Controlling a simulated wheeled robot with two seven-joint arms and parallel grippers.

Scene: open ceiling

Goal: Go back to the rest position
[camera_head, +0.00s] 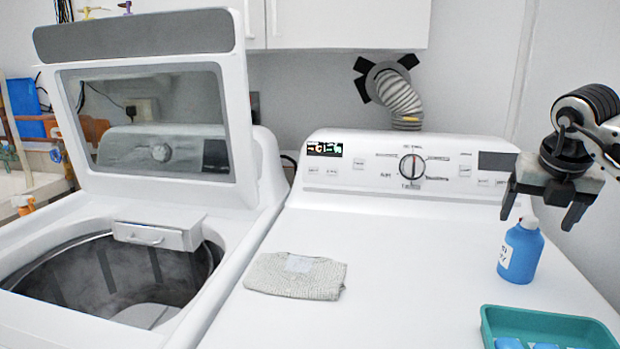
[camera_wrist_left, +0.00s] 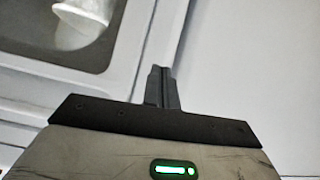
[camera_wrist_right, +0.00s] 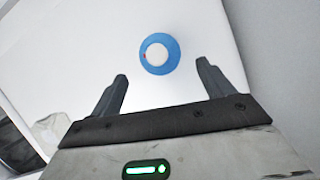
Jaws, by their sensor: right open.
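My right gripper (camera_head: 538,218) is open and empty. It hangs above the blue bottle (camera_head: 520,252) at the right of the white machine top (camera_head: 420,270). In the right wrist view its two fingers (camera_wrist_right: 160,92) are spread apart, and the bottle (camera_wrist_right: 157,54) stands beyond them, seen from above and not between the fingers. My left gripper is outside the head view. In the left wrist view its fingers (camera_wrist_left: 161,88) are together with nothing seen between them.
An open top-load washer (camera_head: 150,250) with its lid (camera_head: 150,120) raised stands at left. A folded grey cloth (camera_head: 295,276) and a teal tray (camera_head: 490,325) with blue items lie on the right machine. A control panel (camera_head: 410,165) and a duct (camera_head: 400,98) are behind.

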